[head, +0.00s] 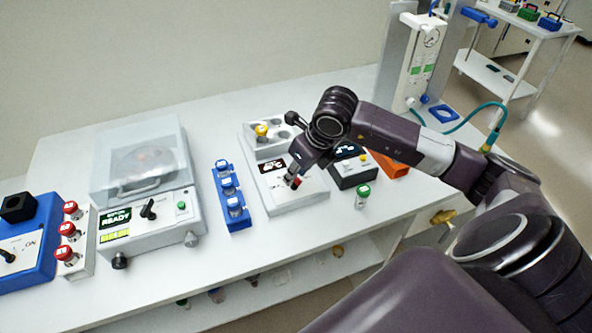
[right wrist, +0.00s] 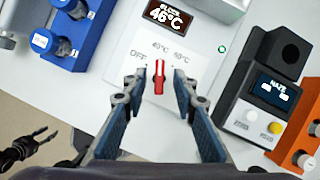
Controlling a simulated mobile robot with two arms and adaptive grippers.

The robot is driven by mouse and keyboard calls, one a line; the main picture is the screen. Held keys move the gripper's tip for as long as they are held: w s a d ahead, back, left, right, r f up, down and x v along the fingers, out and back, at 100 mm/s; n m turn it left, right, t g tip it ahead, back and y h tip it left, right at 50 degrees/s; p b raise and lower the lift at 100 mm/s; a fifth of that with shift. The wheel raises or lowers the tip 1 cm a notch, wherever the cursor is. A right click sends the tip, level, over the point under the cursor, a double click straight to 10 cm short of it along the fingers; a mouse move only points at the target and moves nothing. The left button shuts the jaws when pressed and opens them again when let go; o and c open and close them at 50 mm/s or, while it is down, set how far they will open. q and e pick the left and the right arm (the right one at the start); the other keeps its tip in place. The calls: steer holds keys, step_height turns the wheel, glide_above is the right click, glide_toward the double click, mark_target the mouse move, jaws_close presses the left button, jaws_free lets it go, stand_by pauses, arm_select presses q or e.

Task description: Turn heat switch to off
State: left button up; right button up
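The heat switch is a red lever knob (right wrist: 158,78) on the white heater block (right wrist: 206,48), seen in the right wrist view. It points roughly up in that view, with the OFF label to its left and temperature labels above. The display (right wrist: 168,20) reads 46°C. My right gripper (right wrist: 157,82) is open, its two fingers on either side of the knob with a gap to each. In the head view my right gripper (head: 294,179) is over the block, partly hiding the knob.
A blue rack of vials (head: 232,198) stands left of the block. A centrifuge (head: 150,200) is farther left. A black device (head: 352,170) and a green-capped vial (head: 362,196) stand close on the right. The table's front edge (head: 290,240) is clear.

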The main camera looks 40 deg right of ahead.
steer(key=shift+f, duration=0.15)
steer(key=shift+c, duration=0.6)
jaws_close()
steer(key=shift+w+f+n+y+b, duration=0.1)
steer(key=shift+f+n+y+b, duration=0.15)
steer(key=shift+n+b, duration=0.5)
steer(key=n+y+b, duration=0.1)
steer(key=b, duration=0.2)
steer(key=shift+d+n, duration=0.1)
steer(key=shift+n, duration=0.25)
steer(key=shift+w+r+n+g+y+b, duration=0.15)
steer(key=shift+n+g+y+b, duration=0.25)
steer(key=shift+n+b, duration=0.7)
steer(key=shift+d+r+n+g+y+b, duration=0.1)
steer(key=shift+n+g+y+b, duration=0.15)
steer(key=shift+n, duration=0.65)
steer(key=shift+r+n+g+y+b, duration=0.15)
steer(key=shift+n+b, duration=0.15)
steer(key=shift+n, duration=0.6)
steer(key=shift+f, duration=0.1)
